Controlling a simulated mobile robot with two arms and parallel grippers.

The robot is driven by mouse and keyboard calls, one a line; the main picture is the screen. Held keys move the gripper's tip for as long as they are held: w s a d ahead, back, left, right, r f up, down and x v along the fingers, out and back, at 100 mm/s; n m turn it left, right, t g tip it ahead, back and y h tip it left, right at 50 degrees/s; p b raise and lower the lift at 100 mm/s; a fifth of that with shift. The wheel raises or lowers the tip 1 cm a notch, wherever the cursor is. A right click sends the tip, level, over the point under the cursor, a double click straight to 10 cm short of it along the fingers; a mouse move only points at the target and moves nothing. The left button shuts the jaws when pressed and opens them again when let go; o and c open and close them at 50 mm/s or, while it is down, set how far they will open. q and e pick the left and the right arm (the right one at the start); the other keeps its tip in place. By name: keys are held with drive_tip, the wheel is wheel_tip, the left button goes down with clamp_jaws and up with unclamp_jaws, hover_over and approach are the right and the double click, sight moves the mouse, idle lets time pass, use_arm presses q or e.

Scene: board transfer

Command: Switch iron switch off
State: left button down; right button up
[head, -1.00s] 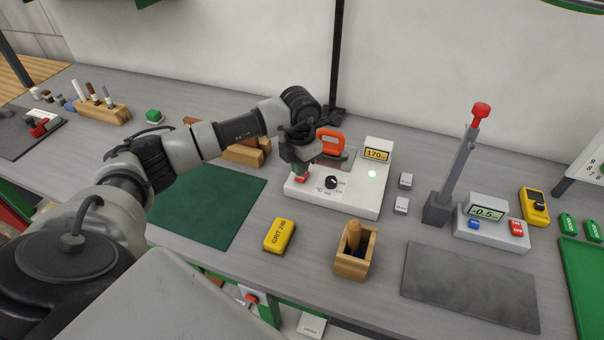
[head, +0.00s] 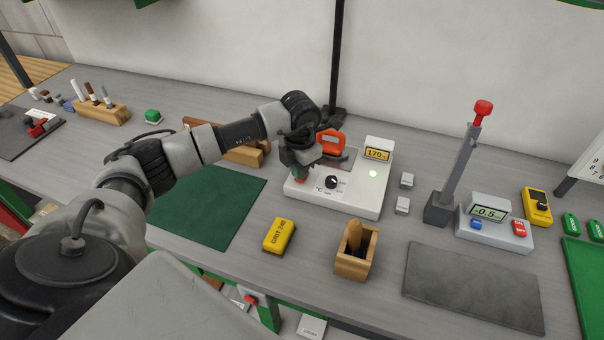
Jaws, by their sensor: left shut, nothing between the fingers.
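The iron unit is a white box (head: 350,203) with a black dial (head: 332,182), a raised display (head: 377,154) reading 170 and a lit green lamp. An orange-handled iron (head: 330,143) sits at its back. My left gripper (head: 299,176) points down over the box's left end and is shut with nothing in it. It hides most of the red switch there, so I cannot tell the switch's position or whether the fingers touch it. My right gripper is not in view.
A yellow grit block (head: 279,236) and a wooden holder (head: 355,252) stand in front of the box. Two small white blocks (head: 403,205) lie to its right. A gauge with a tall post (head: 457,170) stands further right. A green mat (head: 208,205) lies left.

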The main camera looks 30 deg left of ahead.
use_arm(q)
drive_tip(key=shift+s+f+b, duration=0.1)
drive_tip(key=shift+f+b, duration=0.25)
drive_tip(key=shift+f, duration=0.15)
drive_tip(key=shift+r, duration=0.15)
drive_tip(key=shift+r+p, duration=0.75)
drive_tip(key=shift+r, duration=0.1)
drive_tip(key=shift+r+p, duration=1.5)
drive_tip(key=shift+r, duration=1.1)
drive_tip(key=shift+f, duration=0.1)
